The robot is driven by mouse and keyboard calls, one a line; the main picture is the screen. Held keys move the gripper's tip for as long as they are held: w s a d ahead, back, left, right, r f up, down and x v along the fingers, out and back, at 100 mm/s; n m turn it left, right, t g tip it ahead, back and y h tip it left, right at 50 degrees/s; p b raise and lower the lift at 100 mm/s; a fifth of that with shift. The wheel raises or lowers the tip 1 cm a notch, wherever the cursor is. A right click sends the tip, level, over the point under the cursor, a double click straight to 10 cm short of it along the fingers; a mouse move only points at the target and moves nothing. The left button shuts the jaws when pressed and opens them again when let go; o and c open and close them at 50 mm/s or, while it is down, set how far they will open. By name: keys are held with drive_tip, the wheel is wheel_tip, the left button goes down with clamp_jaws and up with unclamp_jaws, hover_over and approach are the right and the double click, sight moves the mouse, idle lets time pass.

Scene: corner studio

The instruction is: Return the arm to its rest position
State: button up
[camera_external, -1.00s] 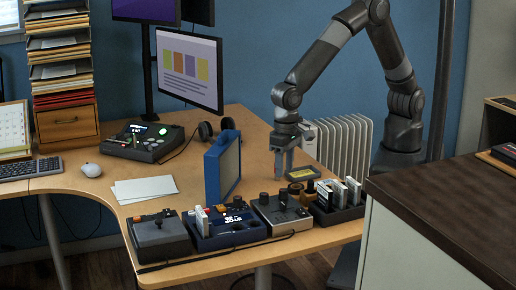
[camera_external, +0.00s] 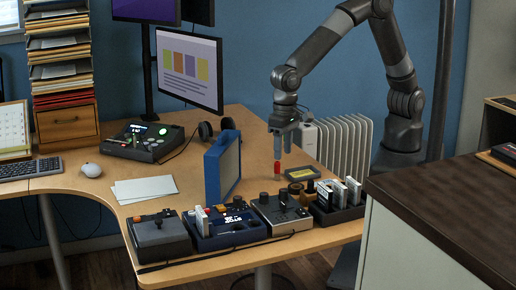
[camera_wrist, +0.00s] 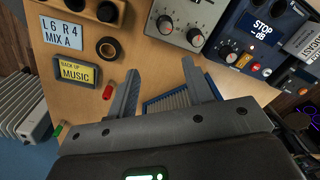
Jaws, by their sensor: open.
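My arm (camera_external: 330,48) reaches over the desk from the right, its elbow high and the forearm sloping down to the left. My gripper (camera_external: 281,155) points down above the desk, clear of the surface. In the wrist view my gripper (camera_wrist: 163,76) has its two fingers spread with nothing held between them. A small red object (camera_external: 277,168) stands on the desk just below the fingers. It also shows in the wrist view (camera_wrist: 108,91), left of the left finger.
Near the gripper are a blue-framed panel (camera_external: 210,174), a yellow-labelled cassette (camera_external: 301,174), a grey knob box (camera_external: 283,212) and a rack of cases (camera_external: 340,207). A white radiator (camera_external: 345,146) stands behind the desk. A dark-topped counter (camera_external: 440,205) is at right.

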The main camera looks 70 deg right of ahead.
drive_tip(key=w+d+r+t, duration=0.1)
drive_tip(key=w+d+r, duration=0.1)
drive_tip(key=d+r, duration=0.45)
drive_tip(key=w+d+r+y, duration=0.1)
drive_tip(key=d+r, duration=0.2)
drive_tip(key=d, duration=0.7)
drive_tip(key=w+d+r+t, duration=0.1)
drive_tip(key=w+d+r, duration=0.1)
drive_tip(key=d+r, duration=0.45)
drive_tip(key=s+d+t, duration=0.1)
drive_tip(key=s+d, duration=0.3)
drive_tip(key=d, duration=0.3)
drive_tip(key=s+d+r+n+t+h, duration=0.1)
drive_tip(key=s+d, duration=0.3)
drive_tip(key=d, duration=0.4)
drive_tip(key=s+d+r+t, duration=0.1)
drive_tip(key=s+d, duration=0.3)
drive_tip(key=d, duration=0.3)
drive_tip(key=shift+s+d+n, duration=0.2)
drive_tip(key=shift+s+n, duration=0.15)
drive_tip(key=shift+n, duration=0.05)
drive_tip(key=shift+r, duration=0.1)
